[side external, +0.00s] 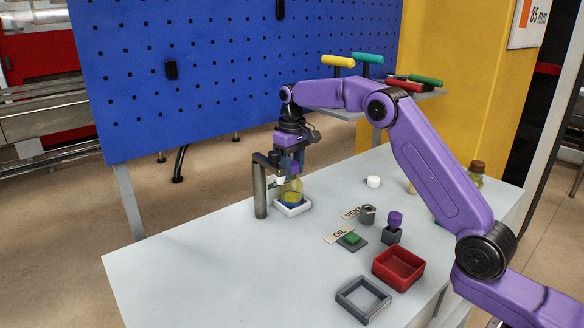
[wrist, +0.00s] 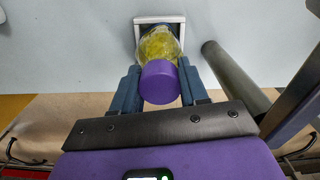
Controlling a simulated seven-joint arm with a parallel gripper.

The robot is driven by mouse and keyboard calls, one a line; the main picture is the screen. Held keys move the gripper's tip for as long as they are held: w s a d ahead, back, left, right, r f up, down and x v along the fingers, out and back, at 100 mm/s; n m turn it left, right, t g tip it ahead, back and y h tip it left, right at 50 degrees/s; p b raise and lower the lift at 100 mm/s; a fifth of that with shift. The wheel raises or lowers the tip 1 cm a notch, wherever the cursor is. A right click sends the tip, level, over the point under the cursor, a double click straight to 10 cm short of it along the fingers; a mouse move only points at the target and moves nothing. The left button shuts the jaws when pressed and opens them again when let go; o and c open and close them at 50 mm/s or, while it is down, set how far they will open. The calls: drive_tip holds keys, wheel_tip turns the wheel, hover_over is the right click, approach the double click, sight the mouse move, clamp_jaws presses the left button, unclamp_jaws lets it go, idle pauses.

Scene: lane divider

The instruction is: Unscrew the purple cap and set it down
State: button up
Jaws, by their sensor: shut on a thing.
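The purple cap (wrist: 159,83) sits on a clear bottle (wrist: 158,43) with yellow contents, seen in the wrist view. The bottle stands in a square white holder (wrist: 138,30), which also shows in the side view (side external: 293,209). My gripper (wrist: 159,80) points down over the bottle, its blue-grey fingers on either side of the cap and shut on it. In the side view the fingers (side external: 291,167) hide most of the cap, and the yellow bottle (side external: 292,188) shows just below them. I cannot tell whether the cap has turned on the neck.
A dark grey post (side external: 260,190) stands close beside the holder. Farther right are a purple knob (side external: 395,218) on a grey block, a metal nut (side external: 367,214), a green button (side external: 352,238), a red tray (side external: 399,267) and a grey frame (side external: 363,299). The table's front left is clear.

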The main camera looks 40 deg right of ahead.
drive_tip(key=shift+n, duration=0.8)
drive_tip(key=shift+n, duration=0.9)
drive_tip(key=shift+n, duration=0.8)
drive_tip(key=shift+n, duration=0.9)
